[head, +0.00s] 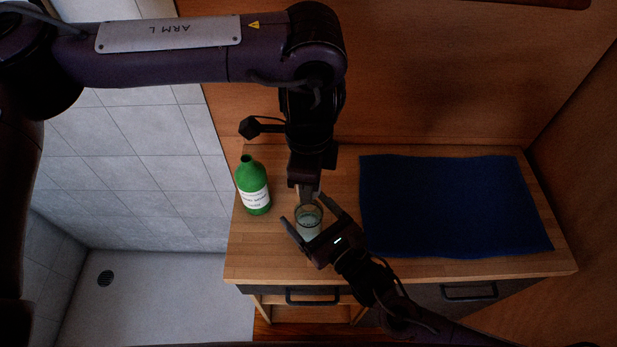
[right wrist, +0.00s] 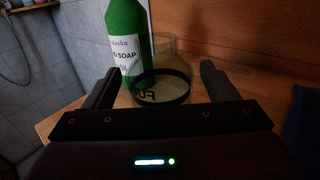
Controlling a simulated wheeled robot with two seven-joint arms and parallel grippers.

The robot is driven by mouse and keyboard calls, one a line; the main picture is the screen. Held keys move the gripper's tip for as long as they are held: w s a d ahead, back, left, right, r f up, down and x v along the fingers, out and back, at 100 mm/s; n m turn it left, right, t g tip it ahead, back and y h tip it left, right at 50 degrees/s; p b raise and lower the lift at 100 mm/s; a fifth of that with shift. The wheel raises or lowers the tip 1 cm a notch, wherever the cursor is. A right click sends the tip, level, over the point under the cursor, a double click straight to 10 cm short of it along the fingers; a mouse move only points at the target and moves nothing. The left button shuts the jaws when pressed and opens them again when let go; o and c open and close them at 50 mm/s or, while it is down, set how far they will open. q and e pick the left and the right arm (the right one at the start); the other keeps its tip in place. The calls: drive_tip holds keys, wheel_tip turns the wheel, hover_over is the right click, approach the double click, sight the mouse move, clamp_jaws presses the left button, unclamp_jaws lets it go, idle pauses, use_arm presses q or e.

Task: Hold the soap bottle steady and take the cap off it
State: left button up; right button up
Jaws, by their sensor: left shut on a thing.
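The green soap bottle (head: 254,188) stands upright on the wooden counter, left of both grippers; its white label faces out. It also shows in the right wrist view (right wrist: 126,35), with its top cut off. Its neck looks green and narrow; I make out no separate cap. A clear glass jar (head: 308,216) with a dark band stands right of the bottle. It shows in the right wrist view (right wrist: 166,88) too.
A dark blue mat (head: 450,205) covers the right part of the counter (head: 270,262). Drawers with dark handles (head: 313,296) sit below its front edge. A wooden wall (head: 430,100) rises behind. A tiled shower area (head: 150,290) with a floor drain lies left.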

sight(309, 219)
drive_tip(key=shift+s+d, duration=0.1)
drive_tip(key=shift+s, duration=0.05)
use_arm(q)
drive_tip(key=shift+f, duration=0.15)
use_arm(e)
drive_tip(key=shift+s+d+f, duration=0.15)
drive_tip(key=shift+s+d, duration=0.05)
drive_tip(key=shift+s, duration=0.05)
use_arm(q)
wheel_tip(309, 219, down, 2)
drive_tip(key=b, duration=0.2)
drive_tip(key=shift+f+b, duration=0.15)
drive_tip(key=shift+b, duration=0.2)
use_arm(e)
drive_tip(key=v, duration=0.9)
drive_tip(key=shift+s+d, duration=0.15)
drive_tip(key=shift+s, duration=0.1)
use_arm(q)
drive_tip(key=shift+f, duration=0.1)
use_arm(e)
drive_tip(key=shift+v, duration=0.75)
